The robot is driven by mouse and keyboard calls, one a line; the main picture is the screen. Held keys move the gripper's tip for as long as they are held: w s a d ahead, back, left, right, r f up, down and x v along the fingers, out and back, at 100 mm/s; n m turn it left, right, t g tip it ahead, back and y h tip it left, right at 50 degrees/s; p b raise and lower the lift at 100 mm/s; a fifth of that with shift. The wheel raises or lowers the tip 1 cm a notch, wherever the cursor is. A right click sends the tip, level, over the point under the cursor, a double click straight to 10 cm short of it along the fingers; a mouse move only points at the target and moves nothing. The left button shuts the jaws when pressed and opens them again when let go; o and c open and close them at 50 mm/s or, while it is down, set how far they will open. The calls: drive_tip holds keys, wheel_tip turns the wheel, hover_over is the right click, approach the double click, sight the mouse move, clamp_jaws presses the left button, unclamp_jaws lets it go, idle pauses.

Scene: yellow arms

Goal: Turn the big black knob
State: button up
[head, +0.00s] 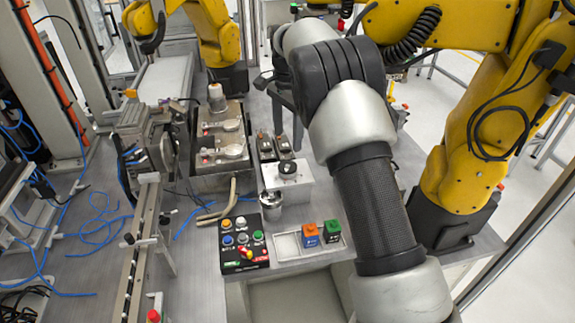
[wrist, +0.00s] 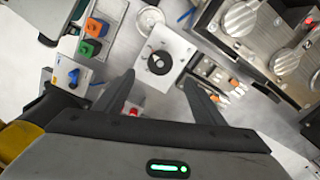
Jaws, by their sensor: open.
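The big black knob (head: 287,168) sits on top of a white box (head: 290,188) near the middle of the table in the head view. In the wrist view the round black knob (wrist: 159,63) shows on the box's pale square top, with a small light centre. My gripper (wrist: 160,79) is open and empty, its two dark fingers spread at either side below the knob in that picture. The knob lies just beyond the fingertips, between their lines. The fingers appear apart from it; the height gap is hard to tell.
A metal cup (head: 271,200) stands close beside the box. A button panel (head: 243,244) and a tray with orange (head: 310,235) and green (head: 332,231) blocks lie in front. Metal fixtures (head: 220,145) stand behind left. Yellow robot arms (head: 480,150) stand at the right.

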sight(288, 166)
wheel_tip(288, 166, down, 12)
drive_tip(key=shift+r, duration=0.25)
drive_tip(key=c, duration=1)
drive_tip(key=shift+n, duration=0.4)
drive_tip(key=n, duration=0.3)
drive_tip(key=shift+n, duration=0.3)
drive_tip(key=shift+r+n+b, duration=0.1)
drive_tip(key=shift+n+b, duration=0.2)
drive_tip(key=shift+n, duration=1.9)
